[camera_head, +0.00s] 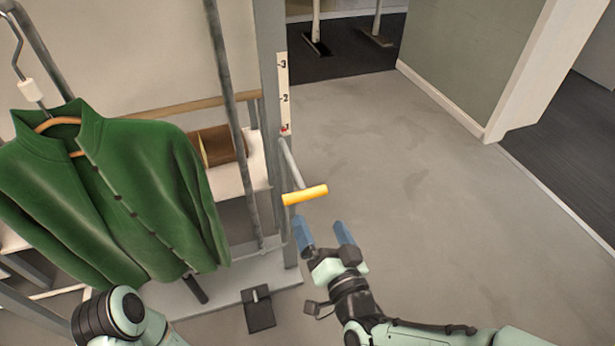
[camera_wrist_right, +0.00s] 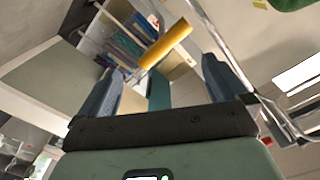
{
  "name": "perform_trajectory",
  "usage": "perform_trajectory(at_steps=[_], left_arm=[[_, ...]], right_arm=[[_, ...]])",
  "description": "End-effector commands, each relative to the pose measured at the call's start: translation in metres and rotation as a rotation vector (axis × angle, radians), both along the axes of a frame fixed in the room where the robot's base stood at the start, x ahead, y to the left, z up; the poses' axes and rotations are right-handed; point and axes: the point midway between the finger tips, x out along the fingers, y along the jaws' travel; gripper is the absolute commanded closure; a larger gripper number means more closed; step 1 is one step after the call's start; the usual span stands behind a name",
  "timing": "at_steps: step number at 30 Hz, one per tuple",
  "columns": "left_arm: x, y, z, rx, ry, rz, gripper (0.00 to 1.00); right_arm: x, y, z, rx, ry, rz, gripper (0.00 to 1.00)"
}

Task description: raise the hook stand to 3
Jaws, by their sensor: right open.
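The hook stand's upright post (camera_head: 271,60) carries a white scale (camera_head: 284,85) marked 1, 2 and 3 from bottom to top. A small red marker (camera_head: 285,129) sits at the 1. A grey rod (camera_head: 290,163) slants down from the post to a yellow-orange handle (camera_head: 305,194). My right gripper (camera_head: 322,232) is open, with its blue fingertips just below the handle in the head view. In the right wrist view, the handle (camera_wrist_right: 166,43) appears beyond and between the open fingers (camera_wrist_right: 162,72), apart from them. My left gripper is not seen; only part of my left arm shows.
A green jacket (camera_head: 105,190) hangs on a wooden hanger at the left. A shelf with a brown box (camera_head: 220,146) is behind it. A black pedal-like piece (camera_head: 259,312) lies by the stand's base. The floor (camera_head: 430,200) to the right is clear.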

Motion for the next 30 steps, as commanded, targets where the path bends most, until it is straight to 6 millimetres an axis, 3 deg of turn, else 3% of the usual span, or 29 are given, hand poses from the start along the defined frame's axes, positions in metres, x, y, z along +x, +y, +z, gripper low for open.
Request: perform_trajectory(at_steps=[5, 15, 21, 30], left_arm=[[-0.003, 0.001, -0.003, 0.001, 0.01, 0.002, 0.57], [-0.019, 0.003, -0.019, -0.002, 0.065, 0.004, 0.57], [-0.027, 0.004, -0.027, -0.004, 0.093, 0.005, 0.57], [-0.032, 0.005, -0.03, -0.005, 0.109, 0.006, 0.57]], right_arm=[[0.015, 0.005, 0.002, 0.003, -0.007, -0.001, 0.0], [0.082, 0.027, 0.0, 0.001, -0.006, 0.0, 0.0], [0.112, 0.036, 0.001, 0.002, -0.006, 0.0, 0.0], [0.127, 0.041, 0.002, 0.002, -0.005, 0.0, 0.0]])
